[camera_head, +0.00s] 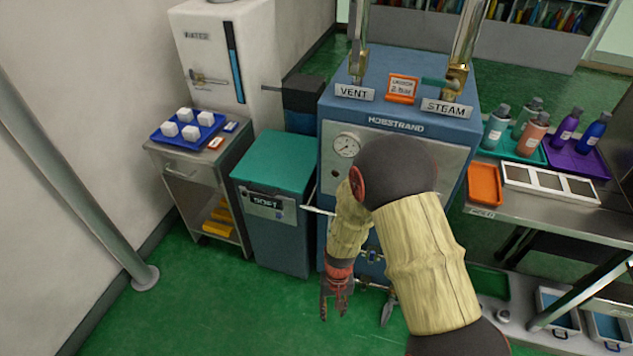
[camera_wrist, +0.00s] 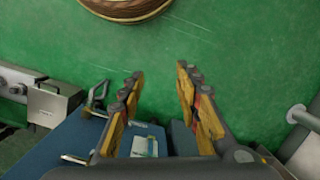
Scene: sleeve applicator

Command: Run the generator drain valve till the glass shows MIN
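The generator is a blue machine (camera_head: 400,75) labelled HOBSTRAND, with a round dial gauge (camera_head: 346,145) on its front. My arm covers much of that front, and I see no sight glass or MIN mark on it. A metal lever-like part (camera_head: 387,310) hangs low at the machine's front, just right of my gripper; I cannot tell whether it is the drain valve. My gripper (camera_head: 337,300) points down low in front of the machine. In the wrist view my gripper (camera_wrist: 158,75) is open, with nothing between its yellow-padded fingers.
A white WATER cabinet (camera_head: 215,50) with a blue level strip stands at the back left. A teal-lidded SOFT bin (camera_head: 270,225) stands left of the machine. A steel bench (camera_head: 560,220) is at right.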

